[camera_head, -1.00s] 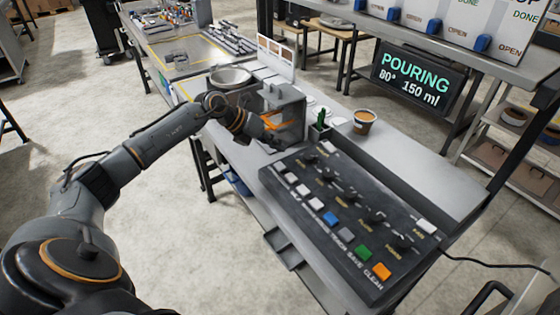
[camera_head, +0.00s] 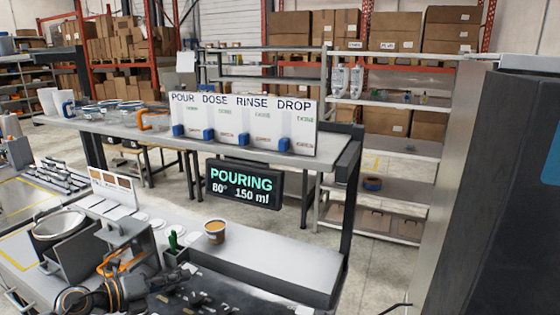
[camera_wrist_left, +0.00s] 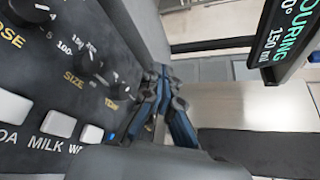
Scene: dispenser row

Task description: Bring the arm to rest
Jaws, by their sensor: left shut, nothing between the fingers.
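My left arm comes in low at the left of the head view. Its gripper (camera_head: 145,287) is beside the far left edge of the dark control panel (camera_head: 205,296), near the grey dispenser stand. In the left wrist view the dark, bluish fingers (camera_wrist_left: 166,78) are shut and empty, and the knobs and white buttons of the panel (camera_wrist_left: 50,75) lie to their left. I cannot tell whether the fingers touch the panel. My right gripper is not in view.
A filled paper cup (camera_head: 214,232) stands on the bench behind the panel, near a small cactus (camera_head: 173,243). A display (camera_head: 243,185) reads "POURING 80° 150 ml". A metal bowl (camera_head: 58,224) is at the left. The bench right of the cup (camera_head: 275,262) is clear.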

